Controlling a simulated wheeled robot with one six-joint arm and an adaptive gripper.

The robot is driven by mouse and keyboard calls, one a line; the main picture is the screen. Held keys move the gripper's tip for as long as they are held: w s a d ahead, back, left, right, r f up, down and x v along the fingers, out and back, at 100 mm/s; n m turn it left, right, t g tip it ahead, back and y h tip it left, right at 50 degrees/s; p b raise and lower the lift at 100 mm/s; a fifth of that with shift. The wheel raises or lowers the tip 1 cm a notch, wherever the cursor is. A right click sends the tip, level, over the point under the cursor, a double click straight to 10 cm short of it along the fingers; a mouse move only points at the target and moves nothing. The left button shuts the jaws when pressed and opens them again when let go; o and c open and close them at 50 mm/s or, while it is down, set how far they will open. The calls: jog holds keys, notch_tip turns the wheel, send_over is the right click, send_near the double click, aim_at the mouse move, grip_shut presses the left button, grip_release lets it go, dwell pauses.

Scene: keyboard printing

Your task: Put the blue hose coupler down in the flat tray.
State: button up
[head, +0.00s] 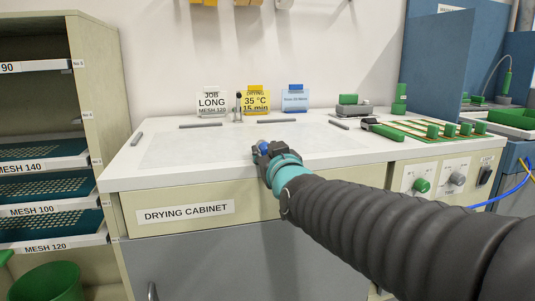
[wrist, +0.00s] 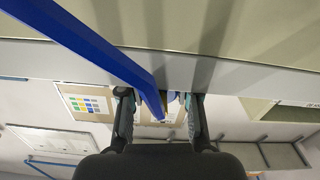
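My gripper (head: 262,150) is at the end of the teal wrist, over the front part of the white counter. A small blue piece (head: 265,147) shows at its dark fingers; it may be the blue hose coupler, but it is too small to tell. In the wrist view my gripper's two fingers (wrist: 159,98) stand apart. A long blue bar (wrist: 115,55) runs from the upper left to between them; I cannot tell whether they touch it. A green tray (head: 515,119) is at the far right; I cannot tell whether it is the flat tray.
The white counter (head: 205,155) is mostly clear, with thin grey bars and small signs at its back. A green-handled tool (head: 382,129) and a board with green blocks (head: 440,130) lie on the right. A mesh rack (head: 95,105) stands at the left.

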jog(key=shift+f, duration=0.35)
jog(key=shift+r, duration=0.1)
jog(key=shift+r+p, duration=0.2)
jog(key=shift+p, duration=0.2)
jog(key=shift+s, duration=0.25)
jog(key=v, duration=1.1)
jog(key=shift+s+r+p, duration=0.2)
jog(key=shift+r+p, duration=0.05)
jog(key=shift+p, duration=0.05)
jog(key=shift+d, duration=0.2)
